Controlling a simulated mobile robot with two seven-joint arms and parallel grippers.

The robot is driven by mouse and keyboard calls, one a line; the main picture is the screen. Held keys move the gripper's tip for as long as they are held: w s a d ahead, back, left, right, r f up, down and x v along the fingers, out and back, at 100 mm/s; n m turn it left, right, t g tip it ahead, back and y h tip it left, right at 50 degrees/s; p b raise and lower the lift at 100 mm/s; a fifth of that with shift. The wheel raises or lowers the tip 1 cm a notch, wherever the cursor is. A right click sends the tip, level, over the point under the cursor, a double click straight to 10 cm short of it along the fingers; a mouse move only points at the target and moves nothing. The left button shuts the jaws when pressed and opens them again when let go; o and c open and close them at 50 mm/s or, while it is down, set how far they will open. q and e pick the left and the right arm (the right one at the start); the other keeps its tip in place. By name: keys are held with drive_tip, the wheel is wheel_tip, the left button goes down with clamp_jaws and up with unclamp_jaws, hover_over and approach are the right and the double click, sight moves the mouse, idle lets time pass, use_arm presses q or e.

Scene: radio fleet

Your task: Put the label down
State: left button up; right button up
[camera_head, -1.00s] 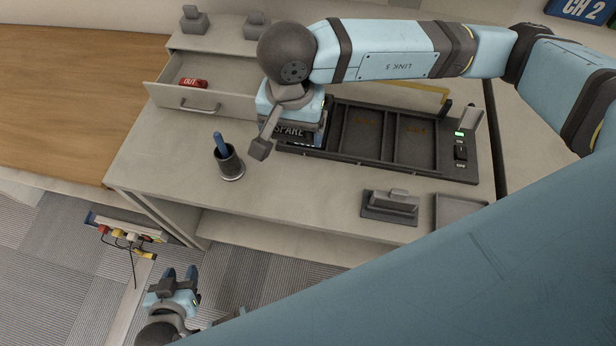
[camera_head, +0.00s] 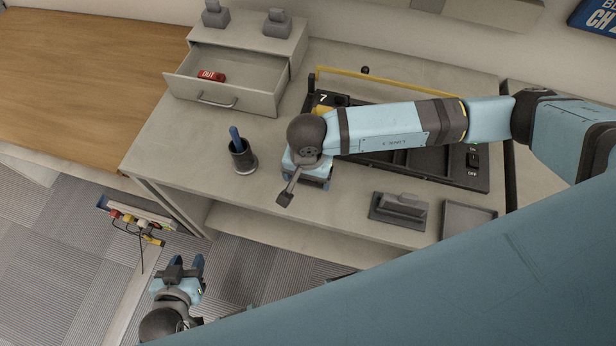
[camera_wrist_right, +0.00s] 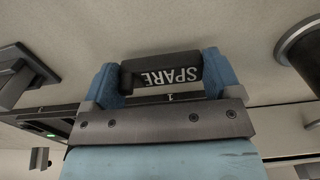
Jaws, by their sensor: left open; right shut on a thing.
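The label, a black bar with white "SPARE" lettering (camera_wrist_right: 174,72), shows in the right wrist view between the blue fingertips of my right gripper (camera_wrist_right: 165,84). In the head view this gripper (camera_head: 308,180) is over the pale bench's front part, in front of the black charger tray. There the label is hidden under the gripper. I cannot tell if the label touches the bench. My left gripper (camera_head: 186,268) is open and empty, low over the floor in front of the bench.
A dark cup (camera_head: 243,157) with a blue pen stands left of my right gripper. A grey stamp-like block (camera_head: 398,208) and a shallow grey tray (camera_head: 468,218) lie to the right. The open drawer (camera_head: 215,92) holds a red "OUT" tag (camera_head: 211,76).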

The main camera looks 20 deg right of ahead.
wheel_tip(320, 180, down, 2)
drive_tip(key=shift+f+b, duration=0.25)
drive_tip(key=shift+b, duration=0.05)
drive_tip(key=o, duration=0.7)
drive_tip(key=shift+r, duration=0.1)
drive_tip(key=shift+o, duration=0.2)
drive_tip(key=shift+r, duration=0.15)
